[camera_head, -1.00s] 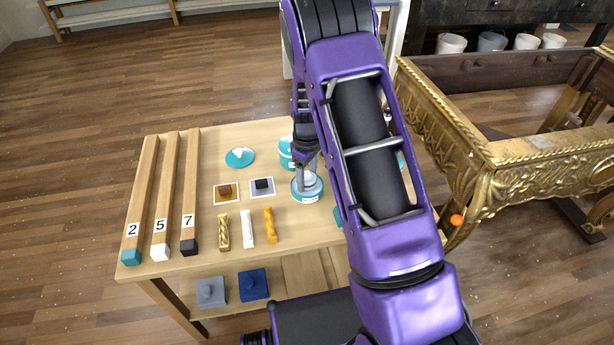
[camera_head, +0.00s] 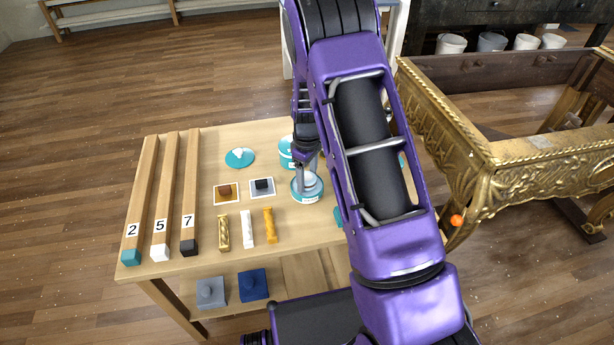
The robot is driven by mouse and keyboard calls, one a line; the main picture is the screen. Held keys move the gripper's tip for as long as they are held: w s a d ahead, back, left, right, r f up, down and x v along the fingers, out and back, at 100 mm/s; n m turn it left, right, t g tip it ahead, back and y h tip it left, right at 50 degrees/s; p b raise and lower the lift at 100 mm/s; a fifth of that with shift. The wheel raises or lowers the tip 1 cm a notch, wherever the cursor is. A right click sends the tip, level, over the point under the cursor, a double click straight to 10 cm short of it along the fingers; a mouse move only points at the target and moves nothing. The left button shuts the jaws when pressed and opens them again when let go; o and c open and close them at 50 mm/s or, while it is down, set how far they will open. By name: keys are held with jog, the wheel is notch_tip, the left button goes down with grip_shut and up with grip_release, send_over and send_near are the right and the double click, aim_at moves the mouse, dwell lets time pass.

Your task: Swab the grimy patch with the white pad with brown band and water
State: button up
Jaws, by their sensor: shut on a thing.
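My gripper (camera_head: 308,182) points down into a round teal-rimmed dish (camera_head: 306,199) on the wooden table. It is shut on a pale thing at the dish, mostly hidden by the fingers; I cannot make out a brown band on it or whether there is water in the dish. The gilt console (camera_head: 470,150) stands to the right. A small pale patch (camera_head: 540,142) shows on its top edge; I cannot tell whether it is grime. My purple arm hides the table's right part.
The wooden table (camera_head: 200,258) also bears a teal lid (camera_head: 240,158), a teal pot (camera_head: 286,153), two small knobbed squares (camera_head: 227,194), several short sticks (camera_head: 247,228) and three numbered bars (camera_head: 164,190). Grey (camera_head: 211,291) and blue (camera_head: 253,285) knobbed blocks sit on the lower shelf.

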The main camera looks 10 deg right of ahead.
jog(key=shift+r+p, duration=1.9)
jog(key=shift+r, duration=1.55)
